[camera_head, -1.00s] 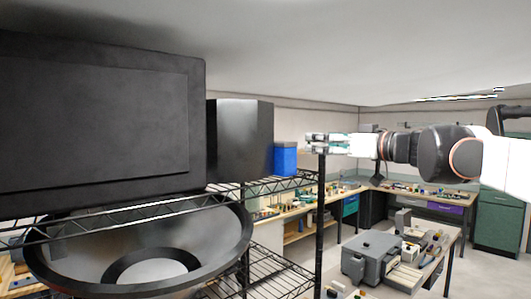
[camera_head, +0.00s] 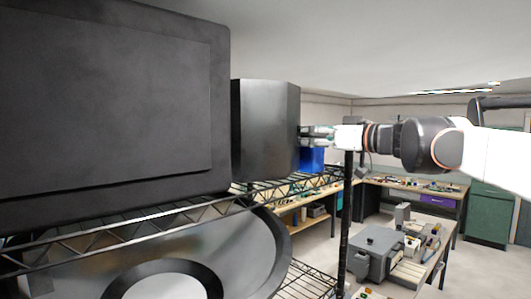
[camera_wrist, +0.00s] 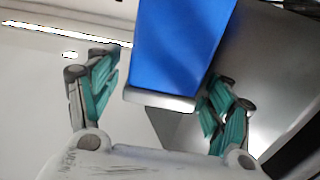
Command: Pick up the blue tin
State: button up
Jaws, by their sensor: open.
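The blue tin (camera_head: 312,158) stands on the upper wire shelf, partly hidden by a dark metal box on its left and by my gripper above. In the wrist view the blue tin (camera_wrist: 180,45) fills the top middle, with a pale grey band along its near end. My gripper (camera_head: 316,134) reaches in from the right and overlaps the tin's top in the head view. In the wrist view my gripper (camera_wrist: 162,85) is open, with teal-padded fingers left and right of the tin. I see no clear contact; the depth between fingers and tin is hard to tell.
A dark metal box (camera_head: 265,130) stands close left of the tin. A large black-framed panel (camera_head: 110,100) fills the left. A big dark bowl-shaped object (camera_head: 245,245) sits below the upper shelf (camera_head: 265,190). A black shelf post (camera_head: 346,220) stands at the right.

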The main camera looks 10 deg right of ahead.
jog(key=shift+w+a, duration=0.1)
jog(key=shift+w, duration=0.05)
jog(key=shift+s+d+r, duration=0.2)
jog(key=shift+s+d, duration=0.3)
jog(key=shift+s, duration=0.25)
jog(key=c, duration=0.4)
jog(key=shift+w+a+f, duration=0.1)
jog(key=shift+w+a, duration=0.2)
jog(key=shift+w, duration=0.1)
jog(key=c, duration=1)
jog(key=shift+s+d, duration=0.1)
jog(key=shift+d, duration=0.05)
jog(key=shift+r, duration=0.2)
